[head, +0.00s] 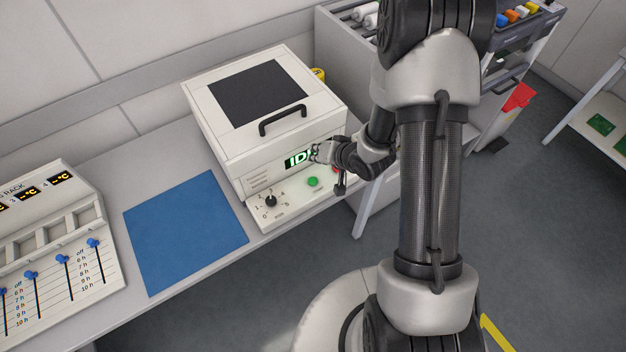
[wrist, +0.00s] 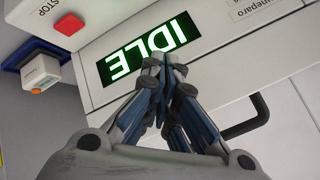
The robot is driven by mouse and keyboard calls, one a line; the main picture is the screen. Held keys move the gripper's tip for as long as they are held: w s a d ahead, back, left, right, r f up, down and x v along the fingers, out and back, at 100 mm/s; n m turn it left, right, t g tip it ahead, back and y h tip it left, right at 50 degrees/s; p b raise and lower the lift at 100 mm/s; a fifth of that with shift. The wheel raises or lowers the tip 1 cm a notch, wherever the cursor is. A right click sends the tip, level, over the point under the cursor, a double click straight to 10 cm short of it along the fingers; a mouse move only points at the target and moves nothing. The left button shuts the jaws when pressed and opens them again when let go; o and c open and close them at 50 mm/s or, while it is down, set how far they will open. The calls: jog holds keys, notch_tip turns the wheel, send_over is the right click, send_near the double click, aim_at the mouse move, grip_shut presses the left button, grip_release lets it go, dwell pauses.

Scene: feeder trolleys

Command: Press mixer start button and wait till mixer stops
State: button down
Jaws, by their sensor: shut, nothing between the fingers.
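The mixer (head: 222,138) is a white box with a dark window in its lid and a black handle. Its green-lit display (head: 297,159) reads "IDLE", partly hidden by my gripper in the head view; the display also shows upside down in the wrist view (wrist: 120,68). A round green button (head: 313,182) sits on the front ledge below the display. A red stop button (wrist: 69,24) shows at the upper left of the wrist view. My gripper (wrist: 167,62) is shut and empty, its fingertips in front of the display. I cannot tell whether they touch it.
A black dial (head: 271,201) is left of the green button. A blue mat (head: 185,232) lies on the bench left of the mixer, beside a rack with blue sliders (head: 62,260). An orange-topped white box (wrist: 40,73) is near the stop button in the wrist view.

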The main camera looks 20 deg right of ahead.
aim_at(316, 179)
jog(key=shift+f+b, duration=3.45)
jog(key=shift+f, duration=0.75)
jog(key=shift+f+b, duration=0.3)
jog(key=shift+f, duration=0.15)
